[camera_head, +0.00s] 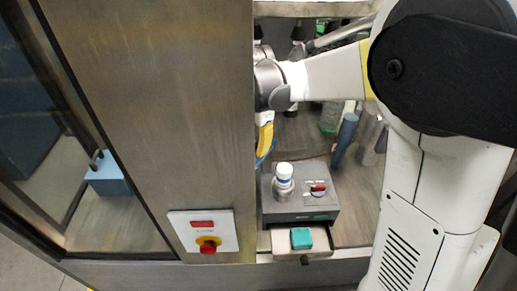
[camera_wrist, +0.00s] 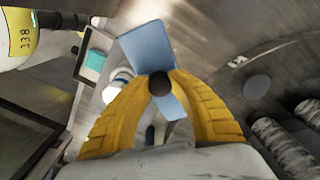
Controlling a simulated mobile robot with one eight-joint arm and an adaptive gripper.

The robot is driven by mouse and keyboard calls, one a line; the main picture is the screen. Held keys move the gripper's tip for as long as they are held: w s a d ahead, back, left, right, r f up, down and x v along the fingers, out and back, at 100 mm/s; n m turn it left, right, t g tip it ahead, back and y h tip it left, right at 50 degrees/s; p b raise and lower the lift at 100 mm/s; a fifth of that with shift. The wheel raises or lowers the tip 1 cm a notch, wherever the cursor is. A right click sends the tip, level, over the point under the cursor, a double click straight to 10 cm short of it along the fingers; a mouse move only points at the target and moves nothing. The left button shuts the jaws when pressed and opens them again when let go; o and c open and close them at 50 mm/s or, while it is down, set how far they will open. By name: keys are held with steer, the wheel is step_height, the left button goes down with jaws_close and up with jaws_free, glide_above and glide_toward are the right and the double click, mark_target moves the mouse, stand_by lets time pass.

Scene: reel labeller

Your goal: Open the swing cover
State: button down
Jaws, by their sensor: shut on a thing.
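My gripper (camera_wrist: 160,82) shows in the wrist view with its two yellow fingers closed around a dark round knob (camera_wrist: 159,86). A light blue panel (camera_wrist: 147,47) stands right behind the knob, and part of it shows below the fingertips; it appears to be the swing cover. In the head view my gripper (camera_head: 265,138) is partly hidden behind the wide metal post, with only a yellow finger and a thin blue edge showing. How far the cover is swung cannot be told from these frames.
A grey box (camera_head: 325,208) carries a white bottle (camera_head: 284,180) and a red-handled switch (camera_head: 318,187). Below it is an open drawer with a teal block (camera_head: 301,238). A metal post (camera_head: 160,100) with a red knob switch (camera_head: 208,245) stands left. Cylinders (camera_wrist: 278,140) stand right in the wrist view.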

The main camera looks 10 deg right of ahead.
steer(key=shift+w, duration=0.1)
stand_by(0.4)
steer(key=c, duration=1.2)
jaws_free()
steer(key=shift+o, duration=0.2)
step_height(320, 180, up, 12)
